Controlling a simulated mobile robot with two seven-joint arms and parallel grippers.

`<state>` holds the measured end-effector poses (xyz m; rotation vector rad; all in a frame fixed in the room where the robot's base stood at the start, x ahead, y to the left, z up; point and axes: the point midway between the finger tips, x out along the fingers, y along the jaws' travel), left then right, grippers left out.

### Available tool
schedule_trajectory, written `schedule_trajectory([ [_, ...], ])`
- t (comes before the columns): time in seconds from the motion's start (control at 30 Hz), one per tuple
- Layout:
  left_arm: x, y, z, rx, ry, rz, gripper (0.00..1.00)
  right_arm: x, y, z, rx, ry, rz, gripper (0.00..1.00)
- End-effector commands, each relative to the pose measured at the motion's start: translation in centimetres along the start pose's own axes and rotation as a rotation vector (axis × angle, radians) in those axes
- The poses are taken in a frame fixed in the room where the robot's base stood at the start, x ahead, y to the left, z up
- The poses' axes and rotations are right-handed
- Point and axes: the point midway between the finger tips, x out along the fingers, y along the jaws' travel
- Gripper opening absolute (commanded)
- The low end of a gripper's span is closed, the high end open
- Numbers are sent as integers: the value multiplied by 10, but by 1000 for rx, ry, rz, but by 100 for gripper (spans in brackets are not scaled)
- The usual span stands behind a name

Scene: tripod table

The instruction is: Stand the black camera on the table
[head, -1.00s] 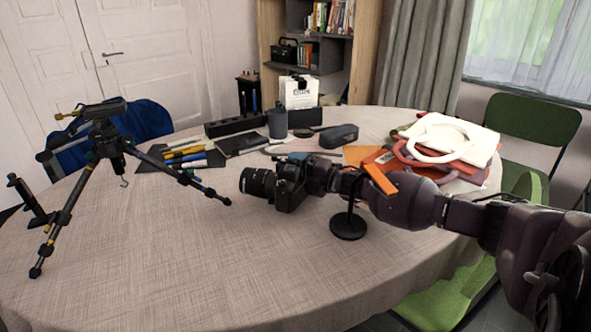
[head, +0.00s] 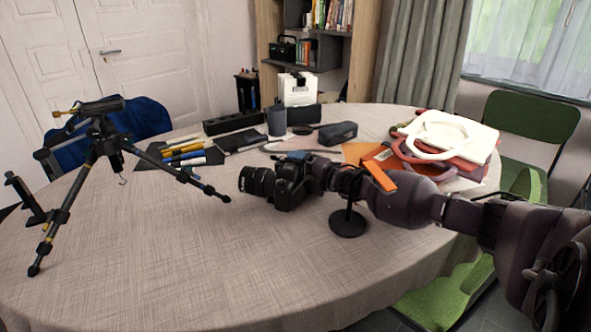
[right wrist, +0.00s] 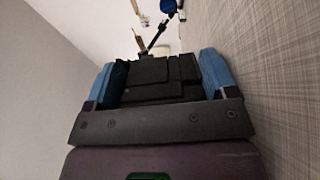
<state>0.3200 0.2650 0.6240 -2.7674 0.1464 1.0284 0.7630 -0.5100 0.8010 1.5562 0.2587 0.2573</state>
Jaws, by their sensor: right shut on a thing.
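The black camera (head: 287,187) is over the middle of the table (head: 200,270), upright with its lens (head: 257,181) facing left. My right gripper (head: 312,176) comes in from the right and is shut on the camera's back part. In the right wrist view, blue fingers of my gripper (right wrist: 158,88) sit on both sides of the dark camera body (right wrist: 155,78). The camera's underside is very near the tabletop; I cannot tell if it touches. My left gripper is not in view.
A black tripod (head: 105,140) stands at the left, one leg reaching toward the camera. A small round-based stand (head: 348,223) is under my right arm. Pens (head: 185,152), a dark cup (head: 277,120) and cases lie behind. Bags (head: 445,145) are at right. The front tabletop is clear.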

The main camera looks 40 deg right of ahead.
Motion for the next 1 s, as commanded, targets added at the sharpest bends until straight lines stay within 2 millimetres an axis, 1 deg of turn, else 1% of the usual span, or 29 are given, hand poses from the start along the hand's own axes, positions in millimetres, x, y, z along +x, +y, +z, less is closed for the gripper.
schedule_trajectory([
  [0.03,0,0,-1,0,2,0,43,1,6,0,2,2,10,0],
  [0.47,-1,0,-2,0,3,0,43,1,1,0,1,1,10,0],
  [1.0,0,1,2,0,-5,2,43,1,-4,0,1,1,10,0],
])
